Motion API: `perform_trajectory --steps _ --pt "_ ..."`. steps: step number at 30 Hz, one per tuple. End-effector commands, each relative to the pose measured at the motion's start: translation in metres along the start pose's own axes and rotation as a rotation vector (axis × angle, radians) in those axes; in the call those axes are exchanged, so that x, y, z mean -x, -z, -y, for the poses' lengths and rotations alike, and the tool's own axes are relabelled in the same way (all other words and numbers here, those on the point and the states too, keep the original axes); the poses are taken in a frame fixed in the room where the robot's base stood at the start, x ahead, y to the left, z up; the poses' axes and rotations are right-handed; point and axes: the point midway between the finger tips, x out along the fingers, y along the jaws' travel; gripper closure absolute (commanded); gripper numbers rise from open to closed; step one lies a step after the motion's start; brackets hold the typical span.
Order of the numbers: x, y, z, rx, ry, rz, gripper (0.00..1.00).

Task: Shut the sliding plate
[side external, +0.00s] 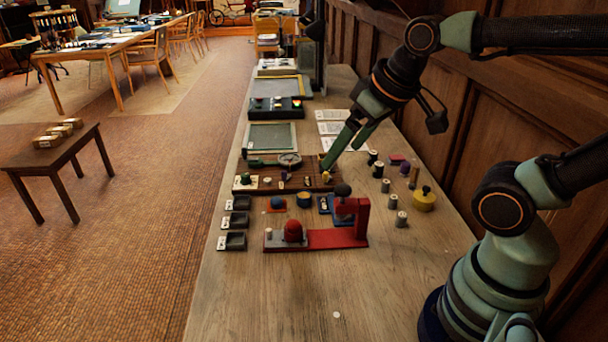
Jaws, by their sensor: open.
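My gripper (341,157) is open, its green fingers pointing down and left. The lower fingertip is over the right end of a brown wooden board (308,184), close to a small yellow knob (326,177). I cannot tell whether it touches the knob. The board carries a round dial (290,160), a green handle and several small knobs. The sliding plate is too small to make out with certainty; it may be part of this board. Nothing shows between the fingers.
A red stand (335,238) with a black knob stands in front, near several spools (401,218) and a yellow canister (424,199) at right. Small dark trays (235,241) line the left edge.

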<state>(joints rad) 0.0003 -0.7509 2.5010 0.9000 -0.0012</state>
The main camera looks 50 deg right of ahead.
Motion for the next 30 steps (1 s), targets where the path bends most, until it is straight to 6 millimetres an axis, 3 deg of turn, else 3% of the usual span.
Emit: perform_trajectory --steps 1,7,11,19,27,30 --pt "0.000 0.000 0.000 0.000 0.000 0.000 0.22" --pt "-0.009 0.012 0.004 0.024 0.006 0.018 0.98" --pt "-0.027 0.032 0.011 0.064 0.016 0.045 1.00" --pt "-0.088 0.071 0.033 0.164 0.041 0.096 1.00" --pt "-0.162 0.088 0.057 0.255 0.063 0.140 1.00" --pt "-0.181 0.089 0.064 0.275 0.068 0.149 1.00"
